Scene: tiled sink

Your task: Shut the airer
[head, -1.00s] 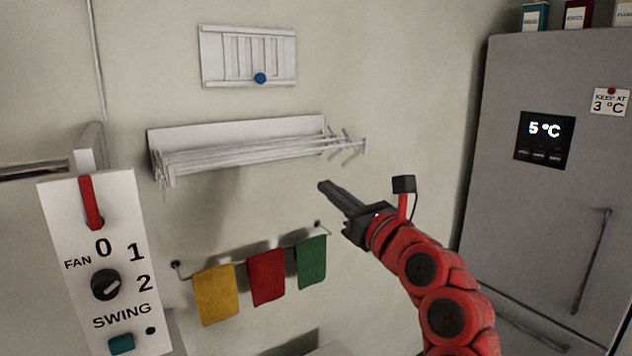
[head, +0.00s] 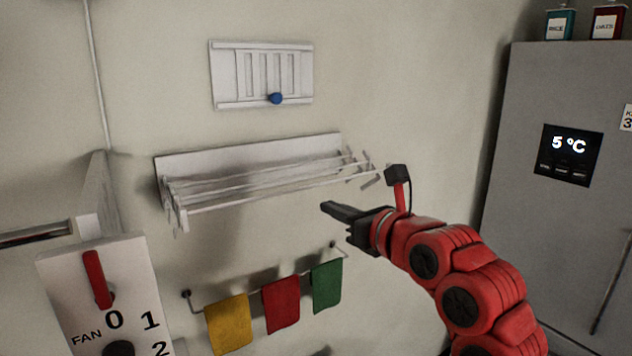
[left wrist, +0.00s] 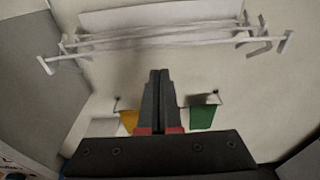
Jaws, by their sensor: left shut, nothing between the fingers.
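The white airer (head: 240,158) is mounted on the wall, with its rack of thin rods standing out from the back plate. Its arms show at both ends, so it is unfolded. It also shows across the top of the left wrist view (left wrist: 160,20). My left gripper (head: 326,207) is shut and empty, below the airer's front rod near its right end in the head view. In the left wrist view its fingers (left wrist: 160,74) are together and point up towards the middle of the rack, with no clear contact. My right gripper is not in view.
Yellow, red (head: 281,304) and green cloths hang on a rail below. A white panel with a blue knob (head: 277,98) is above. A switch panel (head: 70,285) stands at lower left, a grey fridge (head: 560,230) at right.

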